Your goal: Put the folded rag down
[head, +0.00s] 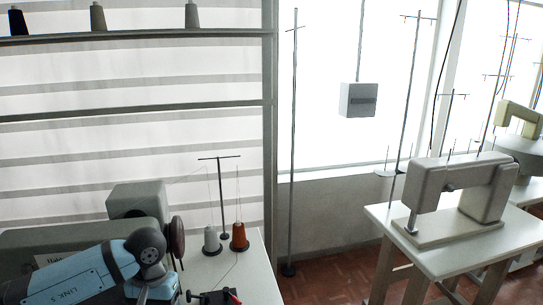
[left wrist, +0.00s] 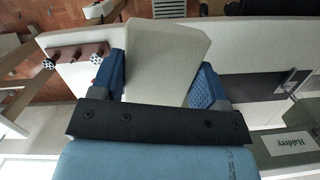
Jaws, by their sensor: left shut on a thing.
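In the left wrist view, the folded rag (left wrist: 168,58) is a pale grey, flat piece with cut-looking corners. My left gripper (left wrist: 158,82) is shut on it, with one blue finger on each side. The rag is above a pale work table, and I cannot tell whether it touches the surface. In the head view my left arm comes in at the lower left, beside the sewing machine; its fingers and the rag cannot be made out there. My right gripper is in neither view.
A grey machine (head: 140,198) stands at the left of the white table (head: 258,278). A grey cone (head: 211,240) and an orange cone (head: 239,238) stand by a thread stand (head: 222,190). A small dark and red item (head: 218,297) lies in front. Another sewing machine (head: 460,188) stands right.

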